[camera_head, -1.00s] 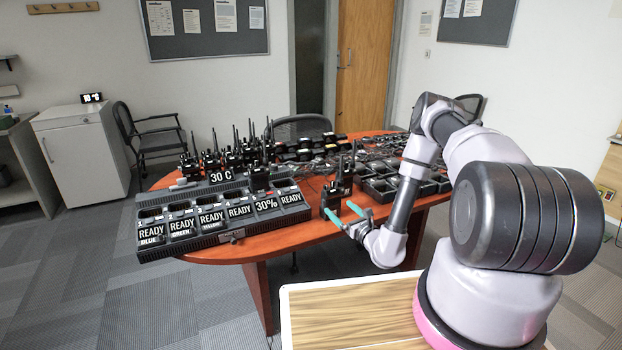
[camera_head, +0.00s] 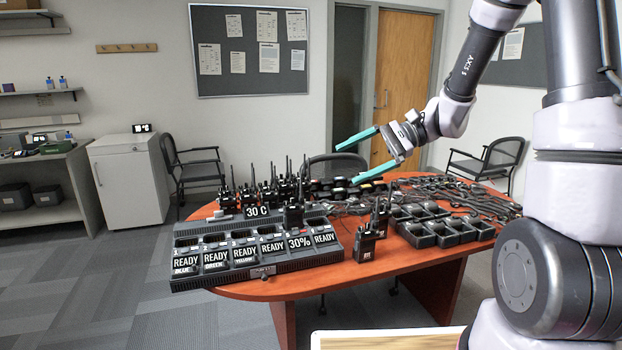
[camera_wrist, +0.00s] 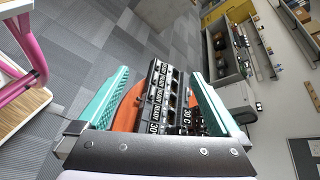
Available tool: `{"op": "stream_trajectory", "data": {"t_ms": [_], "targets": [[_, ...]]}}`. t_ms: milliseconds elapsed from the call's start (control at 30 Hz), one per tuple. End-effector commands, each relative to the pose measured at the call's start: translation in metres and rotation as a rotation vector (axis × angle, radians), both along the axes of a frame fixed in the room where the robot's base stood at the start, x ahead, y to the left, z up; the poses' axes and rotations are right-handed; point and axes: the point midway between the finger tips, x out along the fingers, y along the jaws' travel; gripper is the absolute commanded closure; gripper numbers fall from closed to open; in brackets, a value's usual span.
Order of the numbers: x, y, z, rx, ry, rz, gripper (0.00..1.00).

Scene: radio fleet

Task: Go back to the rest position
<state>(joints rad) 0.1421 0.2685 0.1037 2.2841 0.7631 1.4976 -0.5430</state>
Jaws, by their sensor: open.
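My gripper (camera_head: 357,160) is in the air above the back of the table, its two teal fingers spread apart with nothing between them. In the wrist view my gripper (camera_wrist: 160,92) is also open and empty, with the charger below and beyond the fingers. The oval wooden table (camera_head: 330,311) stands in front of me. The multi-bay charger (camera_head: 300,262) lies on its left part, with READY labels and one reading 30%. A black radio (camera_head: 366,243) stands upright on the table right of the charger, apart from my gripper.
Several radios (camera_head: 262,190) stand behind the charger. Empty single chargers (camera_head: 430,232) and tangled cables (camera_head: 465,195) cover the table's right. A white cabinet (camera_head: 128,185) and chairs (camera_head: 195,165) stand behind. The air around my gripper is free.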

Motion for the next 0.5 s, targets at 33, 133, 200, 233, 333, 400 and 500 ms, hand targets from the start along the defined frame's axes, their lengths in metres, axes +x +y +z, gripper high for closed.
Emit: {"op": "stream_trajectory", "data": {"t_ms": [33,133,200,233,333,400,500], "targets": [[-0.014,-0.004,0.011,-0.067,-0.053,0.028,0.0],[-0.037,-0.017,0.024,-0.203,-0.139,0.072,0.0],[-0.052,-0.028,0.032,-0.298,-0.204,0.093,0.0],[-0.058,-0.033,0.035,-0.337,-0.232,0.098,0.0],[-0.076,-0.051,0.047,-0.47,-0.334,0.111,0.0],[-0.086,-0.065,0.056,-0.561,-0.409,0.108,0.0],[-0.101,-0.085,0.07,-0.685,-0.521,0.093,0.0]]}}
